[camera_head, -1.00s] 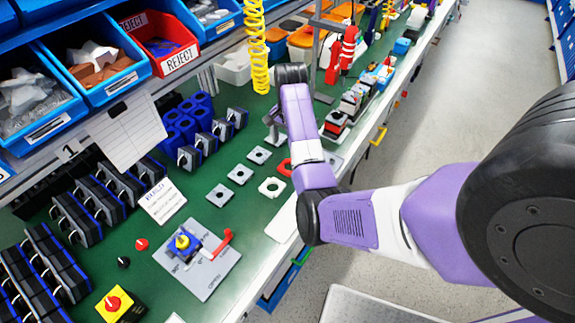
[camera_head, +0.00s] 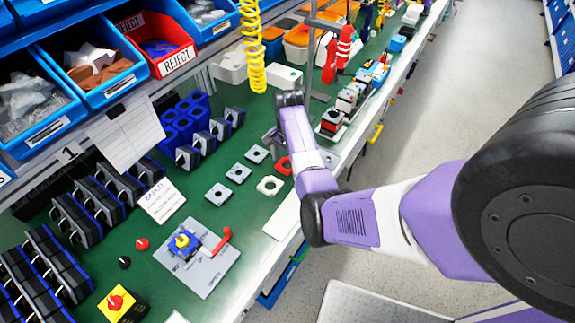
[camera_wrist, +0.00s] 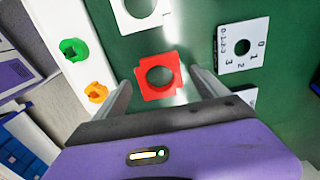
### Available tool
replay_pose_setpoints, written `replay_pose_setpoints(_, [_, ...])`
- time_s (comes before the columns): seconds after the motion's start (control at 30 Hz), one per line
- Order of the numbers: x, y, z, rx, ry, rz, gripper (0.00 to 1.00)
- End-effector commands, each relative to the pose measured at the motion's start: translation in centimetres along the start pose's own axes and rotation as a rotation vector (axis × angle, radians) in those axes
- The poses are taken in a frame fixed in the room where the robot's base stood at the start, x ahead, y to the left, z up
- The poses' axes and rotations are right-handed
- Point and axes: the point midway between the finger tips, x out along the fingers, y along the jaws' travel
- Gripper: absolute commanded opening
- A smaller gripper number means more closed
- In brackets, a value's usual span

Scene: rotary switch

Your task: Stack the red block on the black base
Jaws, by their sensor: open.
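The red block (camera_wrist: 143,90) is a flat square piece with a round hole, lying on the green table. It also shows in the head view (camera_head: 284,166), partly beside my arm. My gripper (camera_wrist: 160,80) is open, with one finger on each side of the red block in the wrist view. Contact between the fingers and the block cannot be told. No single black base is clearly marked out; several black blocks with blue stripes (camera_head: 75,219) stand in rows at the left in the head view. None show in the wrist view.
White plates with holes (camera_head: 238,173) lie left of the red block. A grey fixture plate (camera_head: 205,272) with a blue piece and a red lever lies nearer. Green and orange round pieces (camera_wrist: 74,50) lie on a white strip. Bins (camera_head: 165,45) stand at the back left.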

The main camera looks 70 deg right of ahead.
Motion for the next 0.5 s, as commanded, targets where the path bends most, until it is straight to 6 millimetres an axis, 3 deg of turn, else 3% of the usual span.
replay_pose_setpoints(0.1, [-0.02, 0.00, 0.00, 0.000, 0.000, 0.000, 0.80])
replay_pose_setpoints(0.4, [-0.05, 0.00, -0.01, 0.000, 0.000, 0.000, 0.21])
replay_pose_setpoints(0.5, [-0.06, -0.01, -0.01, 0.000, 0.000, 0.000, 0.18])
